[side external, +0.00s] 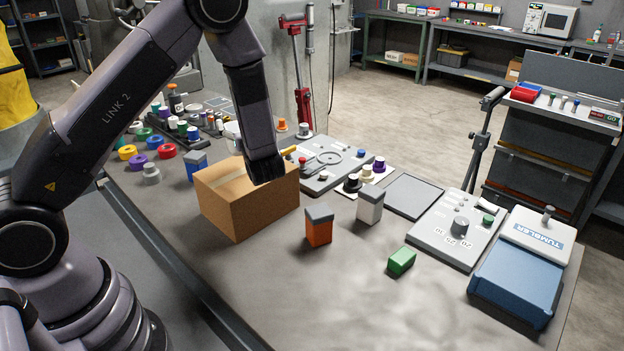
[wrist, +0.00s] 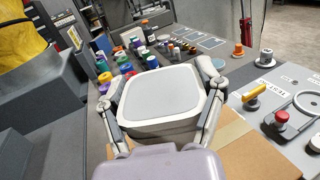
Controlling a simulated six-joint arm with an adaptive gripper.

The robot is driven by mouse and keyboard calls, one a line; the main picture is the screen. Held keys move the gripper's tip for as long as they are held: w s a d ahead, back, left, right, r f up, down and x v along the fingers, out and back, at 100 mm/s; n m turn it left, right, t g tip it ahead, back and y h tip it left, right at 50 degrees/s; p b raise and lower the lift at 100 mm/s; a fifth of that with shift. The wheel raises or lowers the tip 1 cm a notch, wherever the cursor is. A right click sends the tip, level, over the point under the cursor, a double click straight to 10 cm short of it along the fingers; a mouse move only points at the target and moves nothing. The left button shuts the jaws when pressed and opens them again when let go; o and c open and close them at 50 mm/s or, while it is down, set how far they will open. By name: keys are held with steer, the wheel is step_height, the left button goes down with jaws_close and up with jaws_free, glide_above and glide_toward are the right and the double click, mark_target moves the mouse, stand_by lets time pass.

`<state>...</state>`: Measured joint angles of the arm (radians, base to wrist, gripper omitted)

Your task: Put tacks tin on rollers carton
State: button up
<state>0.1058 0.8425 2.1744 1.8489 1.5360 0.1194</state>
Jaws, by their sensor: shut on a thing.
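In the wrist view my gripper (wrist: 160,104) is shut on a whitish tin (wrist: 158,92) with a pale grey lid, one finger on each side. I take this to be the tacks tin; no label shows. A closed brown carton (side external: 240,205), taken as the rollers carton, stands on the bench beneath my arm; its top also shows in the wrist view (wrist: 250,152), below and to the right of the tin. Whether the tin touches the carton I cannot tell. In the side view my arm hides most of the gripper and tin.
A blue box (side external: 196,166) stands left of the carton. An orange box (side external: 319,230), a white box (side external: 370,206) and a green block (side external: 401,261) are to its right. A control panel (side external: 332,165) lies behind it. The bench's front right is mostly clear.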

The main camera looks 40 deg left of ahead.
steer(key=shift+f, duration=2.65)
steer(key=shift+f, duration=0.1)
steer(key=o, duration=1.2)
steer(key=shift+o, duration=0.2)
